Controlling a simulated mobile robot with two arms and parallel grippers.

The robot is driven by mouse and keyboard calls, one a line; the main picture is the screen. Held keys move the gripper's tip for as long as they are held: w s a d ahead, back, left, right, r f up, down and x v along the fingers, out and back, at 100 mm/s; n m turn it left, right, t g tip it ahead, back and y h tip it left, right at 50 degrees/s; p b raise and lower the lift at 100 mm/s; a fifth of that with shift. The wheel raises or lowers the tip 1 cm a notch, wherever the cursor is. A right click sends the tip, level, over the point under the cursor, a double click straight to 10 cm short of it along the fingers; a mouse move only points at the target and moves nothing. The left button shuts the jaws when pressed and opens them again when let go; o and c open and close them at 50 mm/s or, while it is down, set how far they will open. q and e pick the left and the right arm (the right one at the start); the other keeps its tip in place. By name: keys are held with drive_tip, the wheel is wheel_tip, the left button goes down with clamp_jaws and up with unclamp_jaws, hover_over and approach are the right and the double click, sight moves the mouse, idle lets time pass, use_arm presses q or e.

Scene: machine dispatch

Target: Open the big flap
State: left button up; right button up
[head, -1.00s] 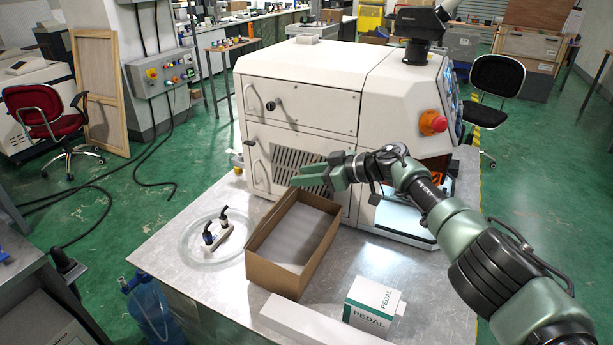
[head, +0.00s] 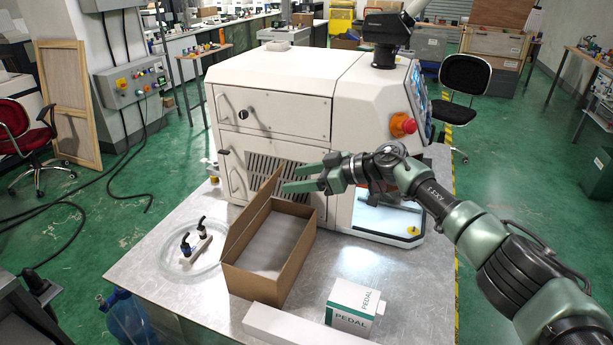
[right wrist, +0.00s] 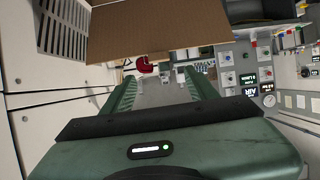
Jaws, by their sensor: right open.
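An open brown cardboard box (head: 292,278) stands on the metal table. Its long left flap (head: 246,222) stands raised, leaning slightly outward; a grey flat surface shows inside. My right gripper (head: 291,178) is open and empty. It hovers above the far end of the box, its fingertips close to the flap's far corner; I cannot tell whether they touch it. In the right wrist view a brown cardboard panel (right wrist: 150,30) fills the top, just past the open fingers (right wrist: 163,90). My left gripper is not in view.
A white machine (head: 270,95) with handled doors and a vent stands right behind the box. A PEDAL carton (head: 350,312) and a long white box (head: 290,328) lie in front. A clear hose coil (head: 168,257) with a fitting lies left. The table's right part is clear.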

drive_tip(key=shift+v, duration=1.1)
